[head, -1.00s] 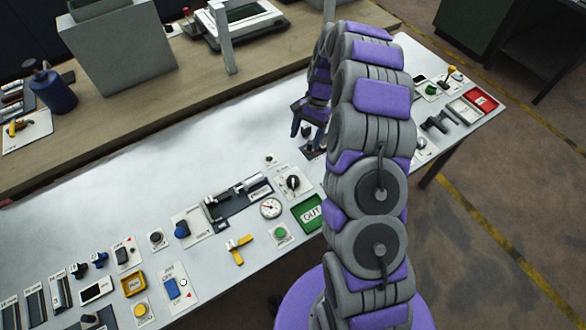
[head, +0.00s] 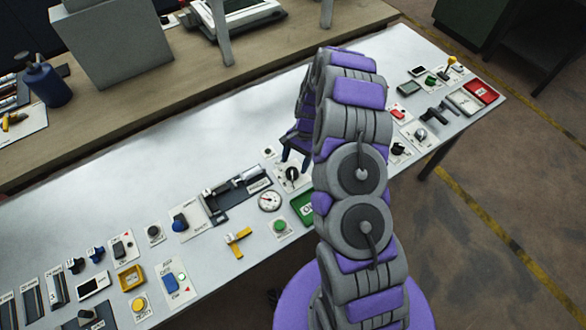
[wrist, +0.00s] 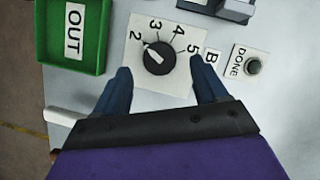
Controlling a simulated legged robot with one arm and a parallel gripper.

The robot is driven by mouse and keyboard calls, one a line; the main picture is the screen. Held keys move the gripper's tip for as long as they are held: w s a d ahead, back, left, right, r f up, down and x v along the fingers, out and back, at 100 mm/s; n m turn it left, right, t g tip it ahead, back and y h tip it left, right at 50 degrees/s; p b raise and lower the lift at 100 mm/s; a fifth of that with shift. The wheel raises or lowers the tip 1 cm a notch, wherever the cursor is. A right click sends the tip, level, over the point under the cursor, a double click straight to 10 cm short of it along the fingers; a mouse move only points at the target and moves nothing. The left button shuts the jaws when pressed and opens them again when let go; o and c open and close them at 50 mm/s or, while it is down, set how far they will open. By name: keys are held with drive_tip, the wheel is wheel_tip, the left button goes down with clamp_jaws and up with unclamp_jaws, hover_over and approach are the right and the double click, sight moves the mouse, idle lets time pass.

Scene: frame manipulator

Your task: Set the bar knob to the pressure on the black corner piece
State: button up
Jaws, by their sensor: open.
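The bar knob (wrist: 158,58) is a round black dial on a white plate marked 2 to 5. Its white pointer line aims up-left, near the 2. It also shows in the head view (head: 292,173), just below my fingers. My gripper (wrist: 161,68) is open, with one blue finger on each side of the knob's lower part in the picture, holding nothing. Whether the fingers touch the plate cannot be told. A dark angled piece (head: 436,111) lies to the right of my arm. I cannot tell whether it is the black corner piece, and no pressure is readable on it.
A green OUT tray (wrist: 44,62) stands left of the knob in the wrist view, and a DONE button (wrist: 253,66) right of it.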

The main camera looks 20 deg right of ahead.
sight(292, 171)
drive_tip(key=shift+x, duration=1.75)
drive_tip(key=shift+c, duration=0.4)
drive_tip(key=c, duration=1)
drive_tip(key=shift+o, duration=0.2)
